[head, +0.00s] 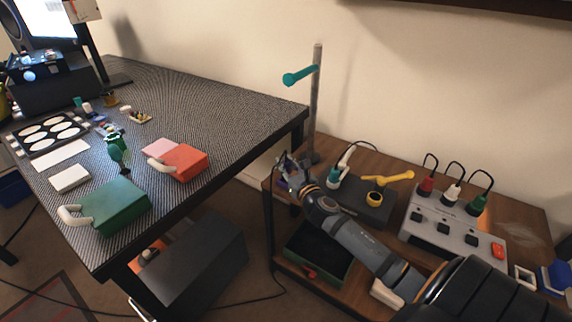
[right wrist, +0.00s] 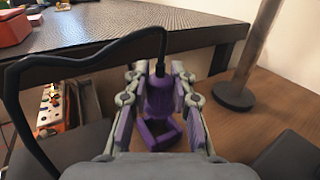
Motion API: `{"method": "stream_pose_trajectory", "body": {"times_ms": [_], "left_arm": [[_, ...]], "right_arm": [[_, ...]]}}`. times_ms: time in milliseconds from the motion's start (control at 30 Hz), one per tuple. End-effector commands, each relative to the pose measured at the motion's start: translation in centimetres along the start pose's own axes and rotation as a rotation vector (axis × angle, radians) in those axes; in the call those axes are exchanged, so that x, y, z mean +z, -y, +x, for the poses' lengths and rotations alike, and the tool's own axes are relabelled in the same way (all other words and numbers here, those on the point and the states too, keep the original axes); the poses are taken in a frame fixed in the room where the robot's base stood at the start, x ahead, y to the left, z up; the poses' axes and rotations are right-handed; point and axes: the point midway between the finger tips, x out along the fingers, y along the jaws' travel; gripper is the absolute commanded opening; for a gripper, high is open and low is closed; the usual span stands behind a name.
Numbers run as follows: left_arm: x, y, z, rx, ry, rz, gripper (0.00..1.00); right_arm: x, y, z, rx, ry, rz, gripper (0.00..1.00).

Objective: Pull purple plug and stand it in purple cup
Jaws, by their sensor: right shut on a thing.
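The purple plug (right wrist: 158,98) shows in the right wrist view between my right fingers, with a black cable looping from its top. My right gripper (right wrist: 158,92) is shut on it and holds it upright. The purple cup (right wrist: 163,140), a small square-walled holder, is right below and beside the plug on the brown table. I cannot tell whether the plug's lower end is inside the cup or just over it. In the head view my right gripper (head: 291,170) is at the brown table's left back corner, hiding most of the plug and cup. My left gripper is not in view.
A grey socket strip (head: 450,229) with red, white and green plugs stands on the brown table (head: 525,218). White (head: 524,278) and blue (head: 556,277) holders are at the right. A dark box (head: 365,205) and a post (head: 315,100) stand near my gripper. The patterned desk's edge is close by.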

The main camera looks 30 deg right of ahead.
Motion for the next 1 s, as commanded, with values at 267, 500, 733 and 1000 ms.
{"method": "stream_pose_trajectory", "body": {"times_ms": [267,500,733,1000], "left_arm": [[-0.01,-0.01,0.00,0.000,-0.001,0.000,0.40],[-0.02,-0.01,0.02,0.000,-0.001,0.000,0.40],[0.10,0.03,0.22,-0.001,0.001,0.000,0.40],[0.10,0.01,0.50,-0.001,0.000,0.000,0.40]], "right_arm": [[0.03,0.00,0.00,0.000,0.000,0.000,0.00],[0.02,0.00,0.00,0.000,0.000,0.000,0.00],[-0.18,0.00,0.00,0.000,0.000,0.000,0.00],[-0.60,-0.01,0.00,0.000,0.000,0.001,0.00]]}}
